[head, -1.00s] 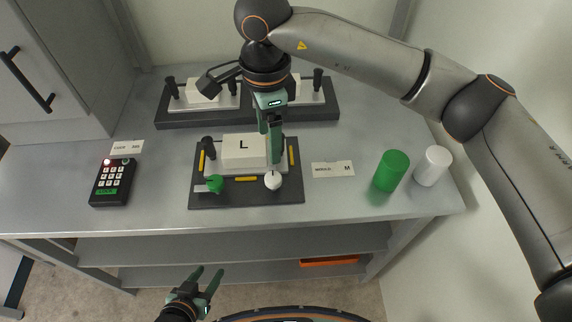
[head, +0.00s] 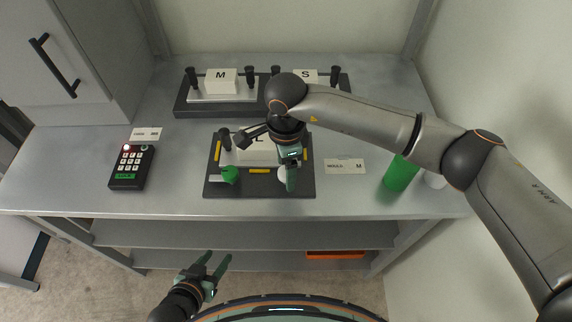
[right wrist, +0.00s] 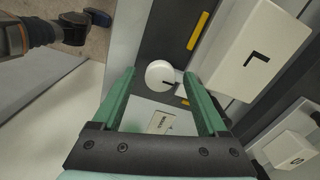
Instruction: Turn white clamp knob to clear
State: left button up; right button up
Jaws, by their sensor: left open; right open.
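The white clamp knob (head: 282,174) is at the front right of the dark fixture plate (head: 215,188). In the right wrist view the round knob (right wrist: 158,72) lies between my open right fingertips (right wrist: 160,78), with a gap on both sides. A thin dark mark on it points toward the white L block (right wrist: 250,58). Whether the fingers reach down around it, I cannot tell. A green knob (head: 230,175) is at the plate's front left. My left gripper (head: 219,264) is open and empty in front of the bench.
A black keypad (head: 132,167) stands at left. A card (head: 345,166) lies right of the plate, with a green cylinder (head: 400,172) and a partly hidden white one (head: 435,180) beyond. Blocks M (head: 221,80) and S (head: 305,76) sit on a rear stand (head: 190,108).

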grip_shut()
dwell(0.6)
